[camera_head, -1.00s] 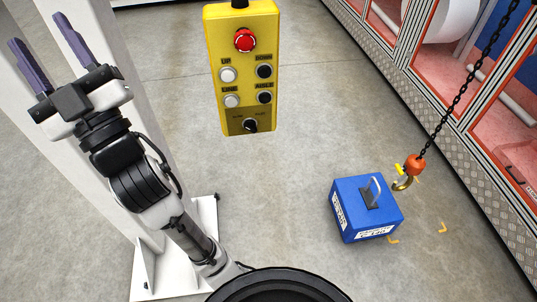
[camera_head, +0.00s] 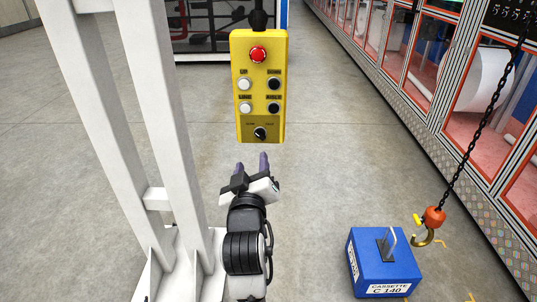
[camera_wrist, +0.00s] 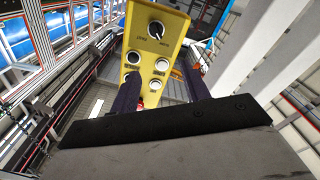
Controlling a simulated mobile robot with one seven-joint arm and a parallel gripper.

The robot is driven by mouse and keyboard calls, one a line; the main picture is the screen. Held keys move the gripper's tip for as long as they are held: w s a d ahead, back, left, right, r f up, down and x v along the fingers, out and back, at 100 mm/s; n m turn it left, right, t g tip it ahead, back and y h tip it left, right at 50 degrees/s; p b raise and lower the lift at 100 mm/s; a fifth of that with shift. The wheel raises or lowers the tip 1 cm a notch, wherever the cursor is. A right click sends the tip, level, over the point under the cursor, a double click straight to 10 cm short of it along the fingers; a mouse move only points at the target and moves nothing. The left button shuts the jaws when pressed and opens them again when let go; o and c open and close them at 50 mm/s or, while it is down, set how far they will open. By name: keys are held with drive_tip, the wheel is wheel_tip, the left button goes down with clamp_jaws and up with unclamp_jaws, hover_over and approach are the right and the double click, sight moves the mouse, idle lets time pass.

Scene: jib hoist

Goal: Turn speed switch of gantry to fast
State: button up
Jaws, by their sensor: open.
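The yellow control pendant (camera_head: 244,122) hangs upright in the middle of the head view, with a red button on top and white and black buttons below. The speed switch (camera_head: 260,133) is a black rotary knob near its lower end. It also shows in the wrist view as a dark knob (camera_wrist: 156,30) with a white mark; its lettering is too small to read surely. My gripper (camera_head: 252,164) is open and empty, just below the pendant's lower end in the head view. Its two purple fingers flank the view of the pendant in the wrist view (camera_wrist: 160,92), apart from the knob.
A white steel column (camera_head: 165,100) stands close left of my arm. A blue cassette (camera_head: 378,270) sits on the floor at the right, with an orange-topped hook (camera_head: 433,217) on a chain (camera_head: 478,130) beside it. Glazed cabinets (camera_head: 415,60) line the right. Floor between is clear.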

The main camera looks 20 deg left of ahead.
sight(260, 137)
drive_tip(key=x, duration=0.4)
drive_tip(key=f+p+x, duration=0.1)
drive_tip(key=x, duration=0.4)
drive_tip(key=d+p+x, duration=0.1)
drive_tip(key=x, duration=0.3)
drive_tip(key=shift+w+f, duration=0.4)
drive_tip(key=shift+d, duration=0.1)
drive_tip(key=c, duration=1)
